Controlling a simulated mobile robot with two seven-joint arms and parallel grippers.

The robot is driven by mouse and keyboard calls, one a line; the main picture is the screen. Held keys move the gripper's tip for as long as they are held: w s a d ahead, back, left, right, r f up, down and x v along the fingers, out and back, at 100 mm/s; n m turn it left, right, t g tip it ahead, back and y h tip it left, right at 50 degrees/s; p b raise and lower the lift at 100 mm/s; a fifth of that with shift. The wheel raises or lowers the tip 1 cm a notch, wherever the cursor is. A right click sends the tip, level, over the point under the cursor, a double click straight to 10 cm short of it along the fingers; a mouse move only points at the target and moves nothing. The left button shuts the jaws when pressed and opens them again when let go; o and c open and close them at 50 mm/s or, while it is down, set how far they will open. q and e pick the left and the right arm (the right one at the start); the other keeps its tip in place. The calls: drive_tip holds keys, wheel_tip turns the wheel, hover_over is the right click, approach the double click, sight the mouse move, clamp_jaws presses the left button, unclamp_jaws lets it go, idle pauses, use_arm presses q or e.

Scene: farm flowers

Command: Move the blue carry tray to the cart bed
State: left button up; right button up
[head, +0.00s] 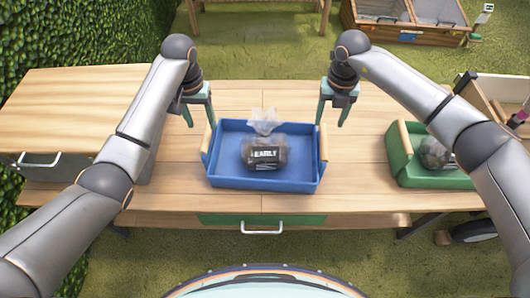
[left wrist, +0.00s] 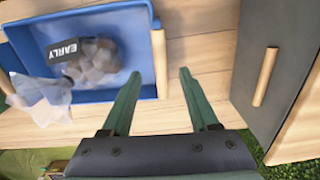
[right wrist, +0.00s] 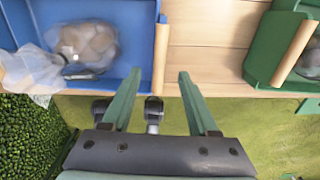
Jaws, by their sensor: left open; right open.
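The blue carry tray (head: 222,172) sits on the wooden table. It has a wooden handle on each short side and holds a clear bag labelled EARLY (head: 265,153). My left gripper (head: 200,120) is open and empty, above and beyond the tray's left handle (head: 208,146); that handle also shows in the left wrist view (left wrist: 159,62). My right gripper (head: 332,119) is open and empty near the tray's right handle (head: 323,143), which lies just ahead of its fingers in the right wrist view (right wrist: 161,55). Neither gripper holds a handle.
A green tray (head: 402,165) with a bag stands on the table at right. A wooden-sided box (head: 496,97) and a dark wheel (head: 474,232) show at the right edge, partly behind my right arm; whether they are the cart is unclear. Grey drawer cabinet (head: 62,168) at left.

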sight(206, 137)
use_arm(q)
wheel_tip(206, 137, down, 11)
drive_tip(key=shift+r, duration=0.1)
use_arm(e)
wheel_tip(206, 137, down, 11)
drive_tip(key=shift+r, duration=0.1)
use_arm(q)
clamp_jaws()
use_arm(e)
clamp_jaws()
use_arm(q)
drive_tip(key=shift+w+r, duration=0.1)
use_arm(e)
drive_tip(key=shift+w+r, duration=0.1)
idle(0.7)
